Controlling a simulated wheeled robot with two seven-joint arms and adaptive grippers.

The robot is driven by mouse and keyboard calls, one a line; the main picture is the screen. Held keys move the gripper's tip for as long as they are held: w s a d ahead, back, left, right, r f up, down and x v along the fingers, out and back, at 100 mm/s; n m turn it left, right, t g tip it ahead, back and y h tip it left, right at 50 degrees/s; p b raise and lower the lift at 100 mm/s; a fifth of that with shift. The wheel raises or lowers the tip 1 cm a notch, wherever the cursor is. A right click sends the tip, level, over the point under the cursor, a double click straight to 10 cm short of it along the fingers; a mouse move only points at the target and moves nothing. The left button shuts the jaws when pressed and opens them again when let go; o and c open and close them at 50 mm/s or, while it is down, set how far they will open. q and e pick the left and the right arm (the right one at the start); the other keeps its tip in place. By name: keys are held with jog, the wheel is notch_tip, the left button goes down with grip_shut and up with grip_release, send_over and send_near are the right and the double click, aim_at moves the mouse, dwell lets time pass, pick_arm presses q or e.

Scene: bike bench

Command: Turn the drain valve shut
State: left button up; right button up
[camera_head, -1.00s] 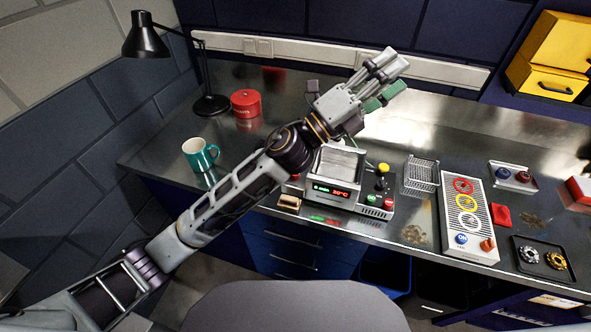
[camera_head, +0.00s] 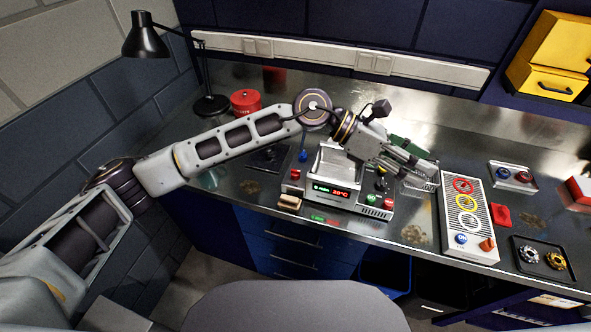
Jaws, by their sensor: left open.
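The bench-top cleaner (camera_head: 333,195), a silver box with an open tank and a red-lit display, stands mid-bench. Small controls sit on its right side: a dark knob (camera_head: 381,185) plus red and green buttons. A small blue-topped part (camera_head: 303,156) stands at its back left. I cannot tell for sure which part is the drain valve. My left gripper (camera_head: 424,167) is open and seems empty, above the cleaner's right side and the wire basket, fingers pointing right and down. It hides part of the cleaner's back right corner. My right gripper is not in view.
A wire basket (camera_head: 419,186) stands right of the cleaner, partly behind my fingers. Further right are a panel with coloured rings (camera_head: 466,208), a tray with two blue and red parts (camera_head: 513,176) and a black tray (camera_head: 541,262). A red tin (camera_head: 245,103) and a lamp (camera_head: 147,42) stand back left.

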pick_arm(q)
jog(key=w+a+f+m+y, duration=0.2)
jog(key=w+a+f+y, duration=0.1)
jog(key=a+f+y, duration=0.15)
jog(key=m+t+y, duration=0.1)
jog(key=t+y, duration=0.4)
jog(key=y, duration=0.4)
send_over(295, 171)
notch_tip(295, 171, down, 2)
jog(key=shift+w, duration=0.15)
notch_tip(295, 171, down, 14)
jog(key=p, duration=0.3)
jog(key=shift+r, duration=0.1)
